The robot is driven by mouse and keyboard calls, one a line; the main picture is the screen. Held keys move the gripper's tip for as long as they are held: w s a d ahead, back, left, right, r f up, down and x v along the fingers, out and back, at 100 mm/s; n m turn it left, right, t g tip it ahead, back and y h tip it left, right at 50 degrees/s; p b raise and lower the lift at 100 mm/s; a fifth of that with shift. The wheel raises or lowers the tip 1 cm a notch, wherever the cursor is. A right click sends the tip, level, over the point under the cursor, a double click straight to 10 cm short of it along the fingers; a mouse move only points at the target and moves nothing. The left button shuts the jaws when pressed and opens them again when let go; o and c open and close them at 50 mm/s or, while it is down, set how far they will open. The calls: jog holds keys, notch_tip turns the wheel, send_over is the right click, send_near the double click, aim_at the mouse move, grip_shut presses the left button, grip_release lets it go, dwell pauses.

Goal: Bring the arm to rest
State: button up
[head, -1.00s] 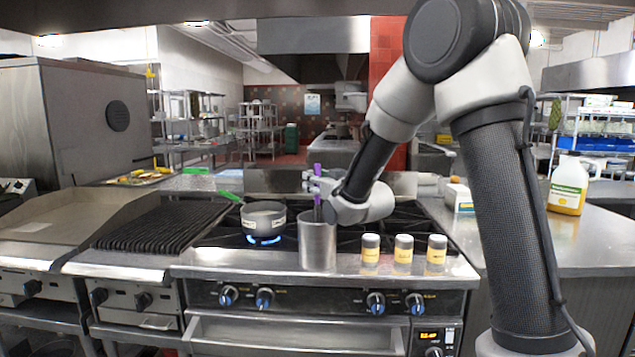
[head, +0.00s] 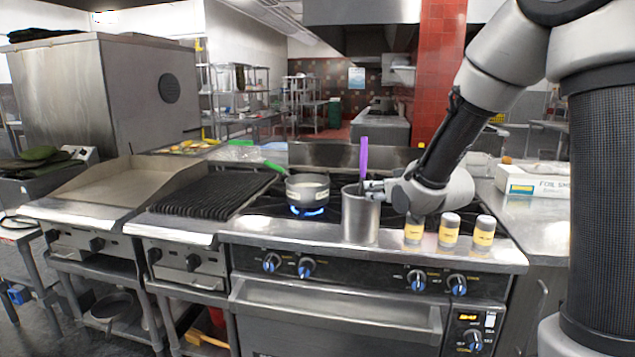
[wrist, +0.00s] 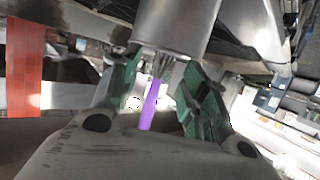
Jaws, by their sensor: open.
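My gripper (head: 372,188) is open and sits just right of the upper part of a metal canister (head: 360,222) on the front of the stove. A purple-handled utensil (head: 363,155) stands upright in the canister, its lower part hidden inside. In the wrist view my two fingers (wrist: 160,68) are spread apart. The purple handle (wrist: 150,105) shows between them in the picture, with the canister (wrist: 177,25) beyond. I cannot tell whether a finger touches the canister or the handle.
A small pot (head: 307,190) with a green handle sits over a lit blue flame, left of the canister. Three yellow-labelled shakers (head: 449,231) stand close on the right, below my forearm. A foil box (head: 535,182) lies on the right counter. The space above the stove is open.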

jog(key=s+d+f+g+h, duration=0.1)
jog(key=s+d+f+g, duration=0.25)
jog(key=s, duration=0.25)
jog(key=s+d+f+g+h, duration=0.1)
jog(key=s+d+f+g, duration=0.1)
jog(key=s+f+g, duration=0.35)
jog(key=s+d+r+m, duration=0.1)
jog(key=s+d+r, duration=0.1)
jog(key=s, duration=0.6)
jog(key=s+d+r+m+h, duration=0.1)
jog(key=s+d+r, duration=0.1)
jog(key=s+r, duration=0.3)
jog(key=s+d+r+m, duration=0.1)
jog(key=s+r, duration=0.3)
jog(key=s, duration=0.7)
jog(key=shift+d+r, duration=0.15)
jog(key=shift+d, duration=0.55)
